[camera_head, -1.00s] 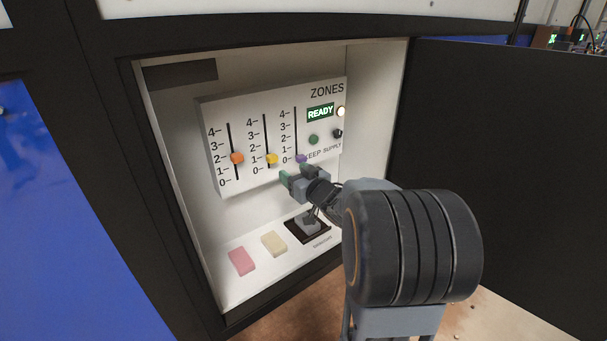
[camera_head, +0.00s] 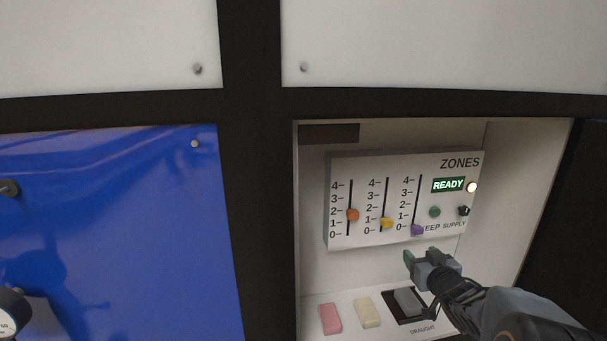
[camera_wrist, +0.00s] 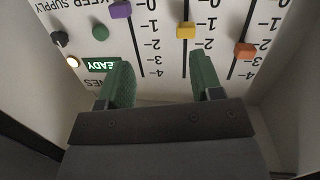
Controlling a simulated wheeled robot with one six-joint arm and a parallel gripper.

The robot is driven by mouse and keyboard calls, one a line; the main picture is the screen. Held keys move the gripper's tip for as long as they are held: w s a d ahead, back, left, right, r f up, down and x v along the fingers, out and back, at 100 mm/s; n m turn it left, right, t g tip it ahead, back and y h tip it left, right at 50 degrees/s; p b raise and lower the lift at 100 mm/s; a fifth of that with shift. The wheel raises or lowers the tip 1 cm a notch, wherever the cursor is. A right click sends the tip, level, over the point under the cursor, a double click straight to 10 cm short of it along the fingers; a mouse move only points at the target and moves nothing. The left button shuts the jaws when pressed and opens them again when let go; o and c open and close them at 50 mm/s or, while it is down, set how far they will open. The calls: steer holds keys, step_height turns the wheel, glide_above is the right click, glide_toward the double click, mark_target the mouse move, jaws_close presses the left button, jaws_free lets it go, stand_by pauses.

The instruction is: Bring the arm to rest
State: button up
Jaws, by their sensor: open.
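My gripper (camera_wrist: 162,84) is open and empty in the wrist view, its two green fingers apart in front of the panel. In the head view my gripper (camera_head: 408,259) is inside the open cabinet, just below the lower edge of the white ZONES panel (camera_head: 340,168). The panel has an orange slider knob (camera_head: 352,215) near 2, a yellow knob (camera_head: 386,223) near 1 and a purple knob (camera_head: 417,230) near 0. The READY sign (camera_head: 448,185) is lit green, with a lit lamp (camera_head: 472,187) beside it.
A pink block (camera_head: 330,319), a cream block (camera_head: 367,312) and a grey rocker on a black base (camera_head: 407,303) are on the cabinet floor. A blue panel (camera_head: 110,230) closes the left side. The dark cabinet door (camera_head: 583,230) stands at the right.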

steer(key=s+d+f+m+g+h+p, duration=0.2)
steer(key=s+g, duration=0.2)
steer(key=s+d+f+m+g+h+p, duration=0.1)
steer(key=s+d+f+m+g+h, duration=0.15)
steer(key=s+g, duration=0.2)
steer(key=s+a+r+n+g+y+p, duration=0.1)
steer(key=s+a+r+p, duration=0.1)
steer(key=a, duration=0.5)
steer(key=s+a+r+n+g+y+p, duration=0.1)
steer(key=s+a+r+g+y+p, duration=0.1)
steer(key=a, duration=0.5)
steer(key=s+a+r+n+g+y+p, duration=0.1)
steer(key=s+a+r+n+y+p, duration=0.1)
steer(key=s+a+r+p, duration=0.2)
step_height(320, 180, up, 2)
steer(key=a+p, duration=0.1)
steer(key=a, duration=0.1)
steer(key=shift+a+p, duration=0.4)
